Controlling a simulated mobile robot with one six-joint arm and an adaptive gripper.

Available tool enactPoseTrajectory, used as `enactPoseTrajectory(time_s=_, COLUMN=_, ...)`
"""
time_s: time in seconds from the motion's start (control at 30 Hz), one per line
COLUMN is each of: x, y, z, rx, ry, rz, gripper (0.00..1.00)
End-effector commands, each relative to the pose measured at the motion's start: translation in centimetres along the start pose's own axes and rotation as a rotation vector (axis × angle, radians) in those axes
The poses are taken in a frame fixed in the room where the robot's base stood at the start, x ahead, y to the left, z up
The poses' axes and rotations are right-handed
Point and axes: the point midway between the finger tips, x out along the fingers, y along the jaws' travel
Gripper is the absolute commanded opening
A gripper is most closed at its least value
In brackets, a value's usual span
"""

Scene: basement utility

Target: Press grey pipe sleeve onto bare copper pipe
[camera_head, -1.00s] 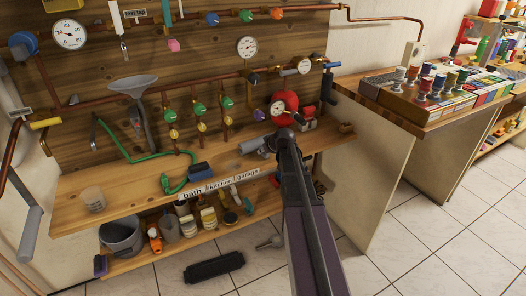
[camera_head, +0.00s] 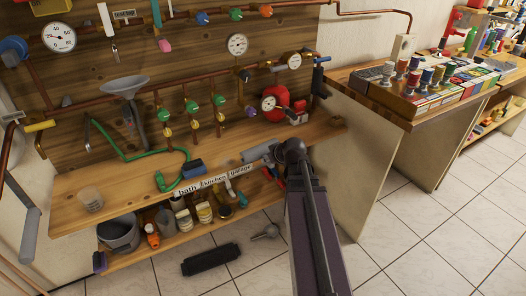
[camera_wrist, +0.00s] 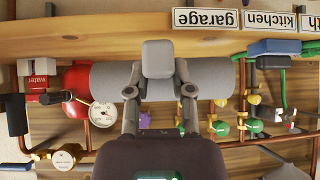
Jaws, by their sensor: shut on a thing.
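My gripper (camera_head: 262,152) is at the bench's front right. In the wrist view its fingers (camera_wrist: 159,85) are shut on a grey pipe sleeve (camera_wrist: 108,76), a thick matte cylinder lying crosswise. The sleeve's grey end also shows in the head view (camera_head: 252,153). It is held clear of the pipes, near the bench's front edge. Bare copper pipe runs along the wooden wall (camera_head: 172,96), with another run higher up (camera_head: 365,19). I cannot tell which stretch is meant. At the far left a grey tube (camera_head: 29,234) hangs at a slant.
Valves line the pipes. A lower shelf holds a bucket (camera_head: 119,234) and jars. A black object (camera_head: 210,260) lies on the tiled floor.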

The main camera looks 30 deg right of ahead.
Motion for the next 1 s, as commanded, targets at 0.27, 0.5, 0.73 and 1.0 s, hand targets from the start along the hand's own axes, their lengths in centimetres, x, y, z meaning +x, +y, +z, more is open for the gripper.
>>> enactPoseTrajectory(time_s=0.27, x=-1.6, y=-0.6, z=1.3, rx=-0.001, ry=0.0, rz=-0.001, gripper=0.0)
enactPoseTrajectory(time_s=0.5, x=-1.7, y=-0.6, z=1.4, rx=-0.001, ry=0.0, rz=-0.001, gripper=0.0)
enactPoseTrajectory(time_s=0.73, x=-1.7, y=-0.6, z=1.4, rx=-0.001, ry=0.0, rz=-0.001, gripper=0.0)
enactPoseTrajectory(time_s=1.0, x=-1.7, y=-0.6, z=1.4, rx=-0.001, ry=0.0, rz=-0.001, gripper=0.0)
